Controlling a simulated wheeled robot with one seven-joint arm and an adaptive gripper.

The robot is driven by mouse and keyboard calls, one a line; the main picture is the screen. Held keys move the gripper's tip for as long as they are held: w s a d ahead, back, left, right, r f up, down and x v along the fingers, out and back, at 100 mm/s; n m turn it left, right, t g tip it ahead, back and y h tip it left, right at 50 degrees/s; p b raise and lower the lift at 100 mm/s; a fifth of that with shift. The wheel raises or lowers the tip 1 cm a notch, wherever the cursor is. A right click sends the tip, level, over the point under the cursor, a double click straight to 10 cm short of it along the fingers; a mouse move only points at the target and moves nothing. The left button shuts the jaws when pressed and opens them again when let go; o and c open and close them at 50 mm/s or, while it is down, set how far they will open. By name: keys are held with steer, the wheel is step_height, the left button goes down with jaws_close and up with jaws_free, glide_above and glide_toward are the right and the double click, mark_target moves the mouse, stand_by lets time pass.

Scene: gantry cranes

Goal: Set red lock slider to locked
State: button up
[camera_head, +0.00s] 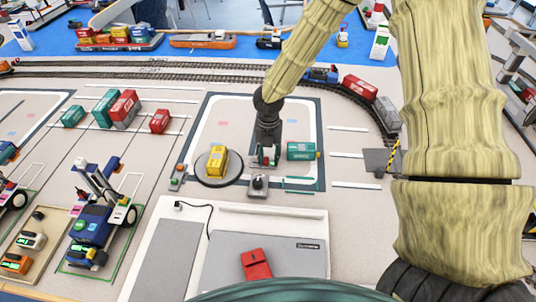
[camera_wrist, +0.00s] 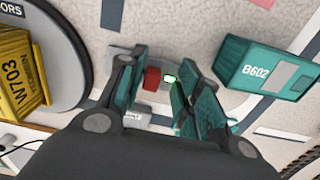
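The red slider (camera_wrist: 151,79) shows in the wrist view as a small red block on a grey housing, with a green-lit indicator (camera_wrist: 170,79) just to its right. My gripper (camera_wrist: 160,88) is open over it, with teal-padded fingers on either side. The red block lies closer to the left finger, with a visible gap to the right finger. I cannot tell whether the left finger touches it. In the head view my gripper (camera_head: 267,156) points down at the small device, which it mostly hides.
A yellow container (camera_head: 217,161) on a round turntable (camera_head: 203,172) stands close to the left. A teal container (camera_head: 301,151) stands close to the right. A black-knobbed device (camera_head: 258,184) is in front. Rail tracks (camera_head: 190,68) run behind.

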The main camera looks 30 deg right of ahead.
steer(key=shift+w+a+r, duration=0.1)
steer(key=shift+a, duration=0.05)
step_height(320, 180, up, 12)
stand_by(0.7)
stand_by(0.5)
